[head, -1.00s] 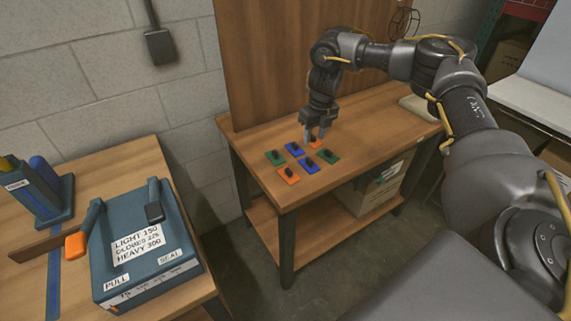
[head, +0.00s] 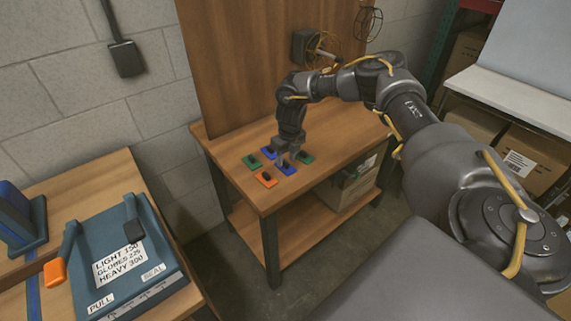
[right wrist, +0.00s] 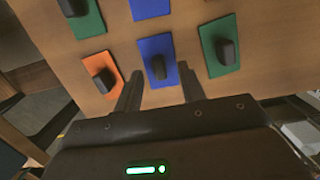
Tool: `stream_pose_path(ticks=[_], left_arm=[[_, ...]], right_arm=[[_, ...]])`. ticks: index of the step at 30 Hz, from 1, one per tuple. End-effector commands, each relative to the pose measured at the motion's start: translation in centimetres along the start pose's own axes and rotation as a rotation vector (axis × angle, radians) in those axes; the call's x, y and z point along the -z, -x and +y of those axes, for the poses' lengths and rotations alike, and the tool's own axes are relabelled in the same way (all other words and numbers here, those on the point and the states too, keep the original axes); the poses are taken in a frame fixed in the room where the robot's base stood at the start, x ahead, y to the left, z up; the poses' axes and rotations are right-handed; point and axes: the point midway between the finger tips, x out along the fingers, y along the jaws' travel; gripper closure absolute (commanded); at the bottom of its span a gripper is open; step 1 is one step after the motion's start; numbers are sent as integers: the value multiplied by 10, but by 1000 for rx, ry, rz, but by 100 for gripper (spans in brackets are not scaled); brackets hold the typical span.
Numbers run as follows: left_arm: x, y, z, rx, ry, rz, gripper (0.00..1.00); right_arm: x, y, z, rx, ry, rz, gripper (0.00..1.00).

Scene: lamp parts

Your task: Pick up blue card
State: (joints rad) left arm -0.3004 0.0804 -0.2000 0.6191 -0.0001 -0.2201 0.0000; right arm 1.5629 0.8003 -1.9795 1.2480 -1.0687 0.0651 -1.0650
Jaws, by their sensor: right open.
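A blue card (head: 286,171) with a black knob lies near the front edge of the wooden table (head: 262,200). A second blue card (head: 269,152) lies behind it, partly hidden by my gripper. My right gripper (head: 286,157) points down over the front blue card. In the right wrist view, its open fingers (right wrist: 160,90) are on either side of the front blue card (right wrist: 153,46), with the knob between and just ahead of the fingertips. The fingers appear empty. The second blue card also shows at the top edge there (right wrist: 148,8). My left gripper is not in view.
An orange card (head: 262,182) and a green card (head: 304,157) flank the front blue card closely. Another green card (head: 251,162) lies at the left. A wooden panel (head: 230,70) stands behind the table. A blue sealer box (head: 130,260) is on the left table.

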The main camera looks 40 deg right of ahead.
Motion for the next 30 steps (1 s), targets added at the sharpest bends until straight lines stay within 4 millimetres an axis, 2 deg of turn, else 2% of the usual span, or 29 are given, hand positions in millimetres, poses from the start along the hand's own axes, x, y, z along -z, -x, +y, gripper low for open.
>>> stream_pose_path(ticks=[4,11,21,30], left_arm=[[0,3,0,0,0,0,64],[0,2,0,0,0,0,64],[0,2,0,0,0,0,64],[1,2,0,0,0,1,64]], right_arm=[[0,-13,0,0,0,1,60],[0,-16,0,-1,0,0,60],[0,-15,0,0,0,0,100],[0,-14,0,0,0,-1,100]])
